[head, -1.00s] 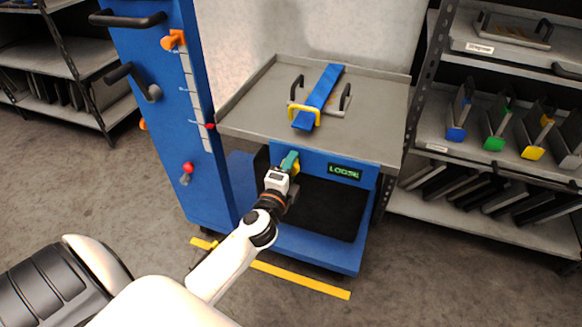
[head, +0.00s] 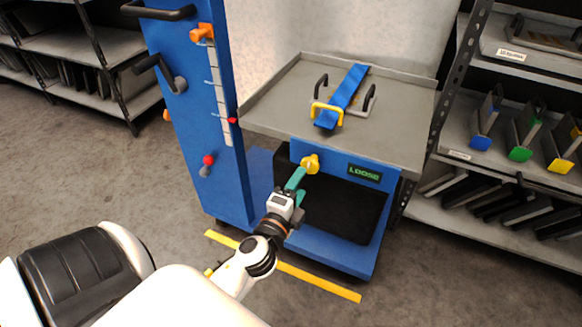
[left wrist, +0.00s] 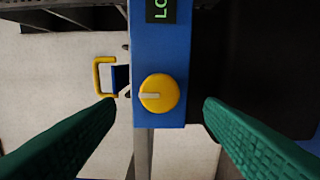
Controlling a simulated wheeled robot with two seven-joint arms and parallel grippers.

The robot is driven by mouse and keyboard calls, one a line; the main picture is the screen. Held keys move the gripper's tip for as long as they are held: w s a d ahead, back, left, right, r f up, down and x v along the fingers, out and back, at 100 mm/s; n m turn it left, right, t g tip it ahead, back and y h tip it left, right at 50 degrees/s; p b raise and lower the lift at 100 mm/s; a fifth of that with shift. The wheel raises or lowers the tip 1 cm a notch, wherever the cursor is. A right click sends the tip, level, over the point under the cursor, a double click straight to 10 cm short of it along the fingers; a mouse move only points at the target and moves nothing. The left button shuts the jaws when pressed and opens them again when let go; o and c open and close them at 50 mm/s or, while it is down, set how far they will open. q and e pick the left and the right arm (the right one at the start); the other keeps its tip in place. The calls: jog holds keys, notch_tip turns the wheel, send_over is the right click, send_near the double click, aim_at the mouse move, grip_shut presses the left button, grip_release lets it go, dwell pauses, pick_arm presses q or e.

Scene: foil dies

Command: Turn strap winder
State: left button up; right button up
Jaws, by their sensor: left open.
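The strap winder is a round yellow knob (head: 310,163) on the blue front panel (head: 335,167) of the cart. In the left wrist view the knob (left wrist: 159,94) shows a pale pointer line toward the left. A display (head: 365,173) beside it reads LOOSE. The blue strap (head: 345,93) runs over a plate on the cart top and under a yellow buckle (head: 327,113). My left gripper (head: 297,180) is open, with green fingers (left wrist: 158,108) spread on either side of the knob, apart from it. My right gripper is out of view.
A blue column with handles (head: 190,100) stands left of the cart. The grey cart top (head: 400,125) overhangs the panel. A shelf rack (head: 480,190) with coloured-end dies stands at right. A yellow floor line (head: 320,283) runs in front.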

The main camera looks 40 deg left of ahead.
pick_arm(q)
jog(key=shift+v, duration=2.05)
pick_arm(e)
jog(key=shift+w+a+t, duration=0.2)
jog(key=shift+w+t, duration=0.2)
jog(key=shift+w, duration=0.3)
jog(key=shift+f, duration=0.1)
